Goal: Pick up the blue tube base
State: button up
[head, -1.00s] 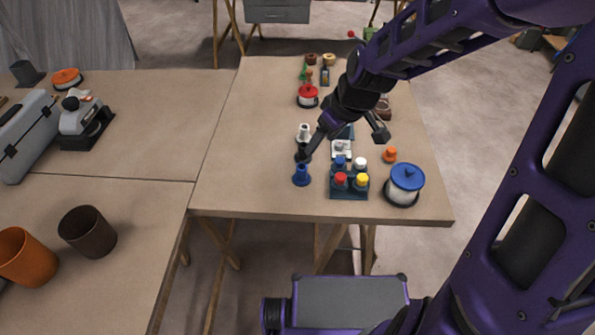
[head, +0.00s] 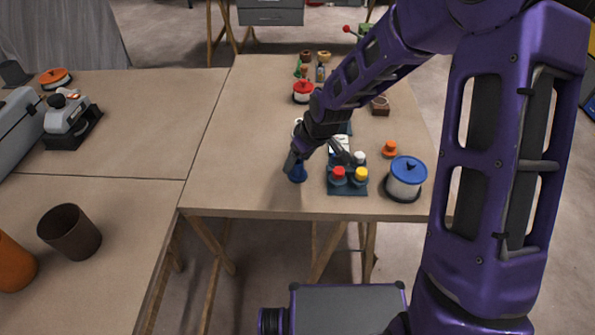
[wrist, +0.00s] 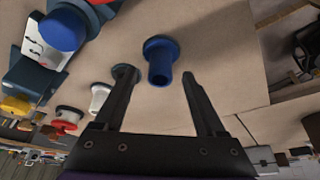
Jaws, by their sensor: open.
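The blue tube base (head: 297,174) stands upright near the front edge of the table, left of the dark tray, in the head view. A gripper finger partly covers it there. In the wrist view the blue tube base (wrist: 160,60) shows whole, with a round foot and a narrower tube. It lies ahead of my gripper (wrist: 155,75), roughly midway between the two fingertips. My gripper is open and empty. In the head view my gripper (head: 322,158) is low over the table, right by the tube base. I cannot tell whether a finger touches it.
A dark tray (head: 346,189) with red, yellow and white capped items stands just right of it. A white pot with a blue lid (head: 406,178) and an orange piece (head: 390,148) are farther right. A black base (wrist: 124,73) and a white base (wrist: 99,97) stand close by.

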jog(key=shift+w+a+f, duration=0.15)
jog(key=shift+f, duration=0.55)
grip_shut()
jog(key=shift+r, duration=0.1)
